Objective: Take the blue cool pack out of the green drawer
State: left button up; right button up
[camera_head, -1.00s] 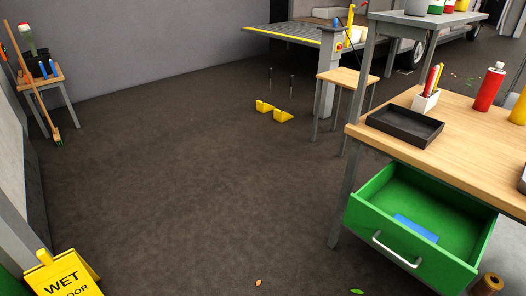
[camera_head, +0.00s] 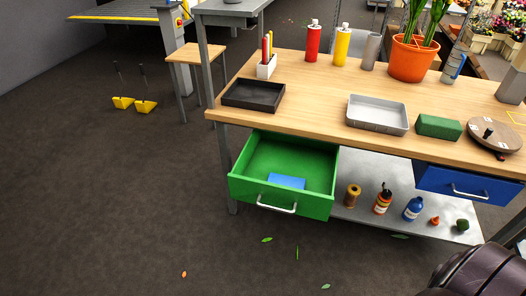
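The green drawer (camera_head: 319,204) under the left part of the workbench is pulled open. The blue cool pack (camera_head: 287,182) lies flat on its floor near the front wall, partly hidden by that wall. Neither gripper shows in the head view. A dark part of my own body is at the lower right corner.
The wooden bench top (camera_head: 310,92) holds a black tray (camera_head: 253,95), a grey metal tray (camera_head: 377,114), a green block (camera_head: 438,126) and bottles. A blue drawer (camera_head: 468,184) is at the right. The lower shelf (camera_head: 375,170) bears several small bottles. The floor before the green drawer is open, with scattered leaves.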

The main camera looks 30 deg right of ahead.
aim_at(276, 179)
jog(key=z, duration=0.95)
